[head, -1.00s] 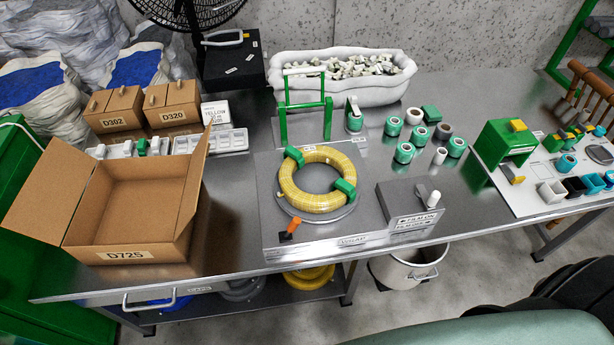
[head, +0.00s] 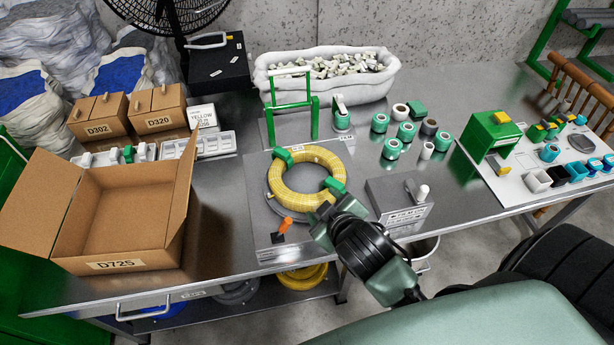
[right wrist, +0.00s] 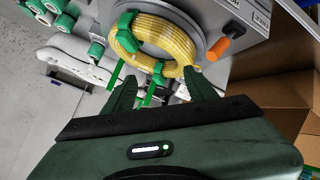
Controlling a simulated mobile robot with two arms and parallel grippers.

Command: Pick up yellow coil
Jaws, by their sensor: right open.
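The yellow coil (head: 284,181) lies on a round plate on the grey fixture board on the table, with green clips at its upper left and right side. My right gripper (head: 326,216) is in front of the coil's lower right side in the head view. In the right wrist view the coil (right wrist: 163,30) shows beyond the fingers, and my right gripper (right wrist: 162,92) is open, with nothing between its fingertips. Whether a finger touches the coil I cannot tell. My left gripper is in neither view.
An open cardboard box D725 (head: 118,262) stands left of the fixture. An orange-handled lever (head: 284,226) rises at the board's front left. A green frame (head: 290,118) stands behind the coil. Green and white tape rolls (head: 392,148) and a grey block with a white knob (head: 400,200) sit to the right.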

